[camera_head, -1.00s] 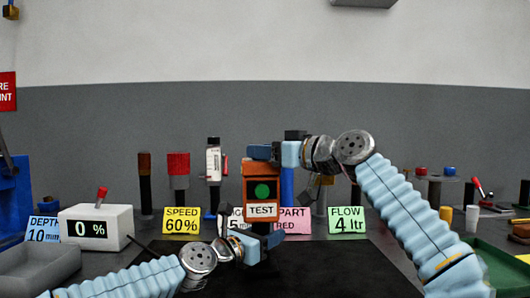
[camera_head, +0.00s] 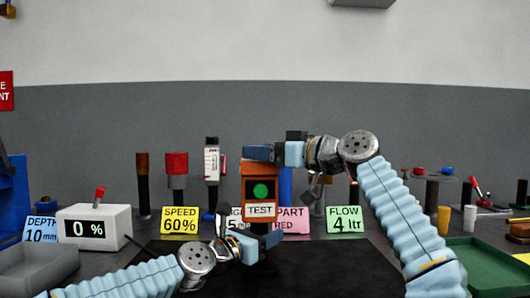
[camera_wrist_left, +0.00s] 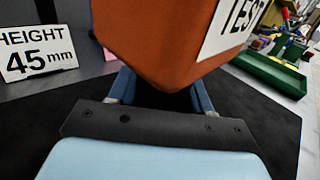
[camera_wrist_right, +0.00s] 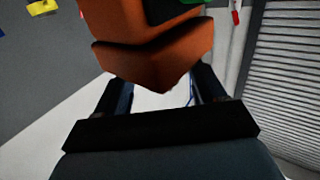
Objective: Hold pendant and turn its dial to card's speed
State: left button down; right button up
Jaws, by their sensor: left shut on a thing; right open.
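The orange pendant (camera_head: 261,171), with a green round button and a TEST label, stands upright above the dark mat. My left gripper (camera_head: 262,243) is shut on its lower end; the left wrist view shows the pendant body (camera_wrist_left: 160,45) rising between the fingers. My right gripper (camera_head: 260,153) is open at the pendant's top. In the right wrist view the pendant's orange end (camera_wrist_right: 160,60) reaches between the open fingers. I cannot make out the dial or its setting. The yellow speed card (camera_head: 180,220) reads SPEED 60%. The white display box (camera_head: 95,213) reads 0 %.
Other cards stand nearby: DEPTH 10 mm (camera_head: 41,229), a partly hidden height card, a pink PART card (camera_head: 294,220) and FLOW 4 ltr (camera_head: 344,219). A grey tray (camera_head: 40,270) is left, a green tray (camera_head: 485,262) right. Several upright tools stand behind.

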jog(key=shift+d, duration=0.1)
jog(key=v, duration=1.2)
